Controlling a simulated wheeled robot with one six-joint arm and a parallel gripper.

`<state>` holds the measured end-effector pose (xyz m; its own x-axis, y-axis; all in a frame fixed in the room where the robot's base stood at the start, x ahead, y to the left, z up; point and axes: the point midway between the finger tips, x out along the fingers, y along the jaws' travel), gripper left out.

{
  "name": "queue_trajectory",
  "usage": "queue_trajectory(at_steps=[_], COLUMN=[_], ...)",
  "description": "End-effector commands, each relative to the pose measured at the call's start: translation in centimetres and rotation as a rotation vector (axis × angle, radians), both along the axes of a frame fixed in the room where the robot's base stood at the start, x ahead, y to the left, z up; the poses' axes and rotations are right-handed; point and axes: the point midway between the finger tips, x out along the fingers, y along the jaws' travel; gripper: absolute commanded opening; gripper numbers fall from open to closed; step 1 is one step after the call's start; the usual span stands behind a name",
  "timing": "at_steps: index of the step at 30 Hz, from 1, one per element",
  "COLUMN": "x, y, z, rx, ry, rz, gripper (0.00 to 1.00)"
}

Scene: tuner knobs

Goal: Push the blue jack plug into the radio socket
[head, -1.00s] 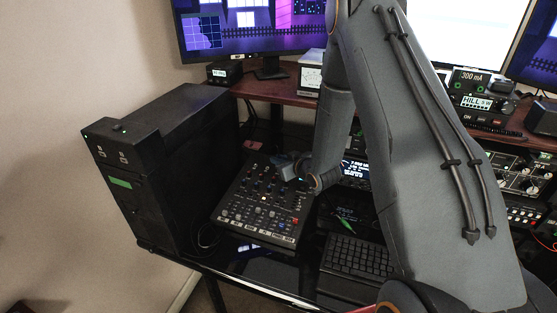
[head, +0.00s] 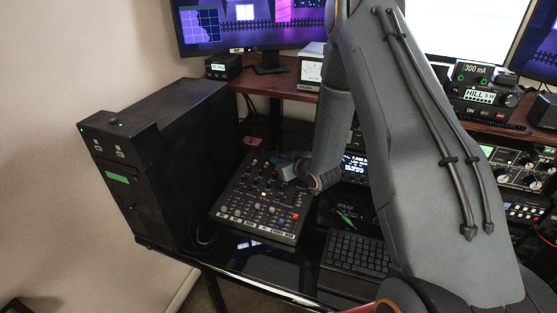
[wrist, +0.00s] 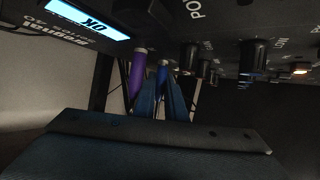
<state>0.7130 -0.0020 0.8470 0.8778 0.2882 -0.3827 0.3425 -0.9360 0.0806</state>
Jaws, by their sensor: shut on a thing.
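My gripper (wrist: 165,92) is shut on the blue jack plug (wrist: 163,77), whose slim body shows between the narrow blue-grey fingers in the wrist view. The plug points up at a dark panel (wrist: 220,60) with white lettering, black knobs and a lit display reading "OK". Its tip is at the panel's lower edge; I cannot tell whether it is in a socket. A purple plug (wrist: 137,75) stands just left of the fingers. In the head view my gripper (head: 284,162) is small, over the far part of the mixer, and the plug cannot be made out.
A black mixer (head: 265,205) with coloured knobs lies on the glossy desk under my wrist. A tall black case (head: 165,150) stands left, a keyboard (head: 357,253) right of the mixer. Other radio gear (head: 520,175) is at the right. Black knobs (wrist: 254,55) are right of my fingers.

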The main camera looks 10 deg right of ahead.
Motion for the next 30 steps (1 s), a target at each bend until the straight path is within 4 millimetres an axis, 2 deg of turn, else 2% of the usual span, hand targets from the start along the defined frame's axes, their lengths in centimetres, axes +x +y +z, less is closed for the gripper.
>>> queue_trajectory(at_steps=[5, 6, 10, 23, 30], x=[0.0, 0.0, 0.0, -0.2, -3.1], y=[-0.1, -0.1, -0.1, -0.6, -1.6], z=[-0.4, -0.5, -0.4, -0.3, 0.9], rx=[0.0, 0.0, 0.0, 0.0, -0.001], ry=[0.001, 0.001, 0.001, 0.001, 0.002], rz=[-0.001, -0.001, -0.002, -0.009, -0.011], gripper=[0.0, 0.12, 0.33, 0.33, 0.33])
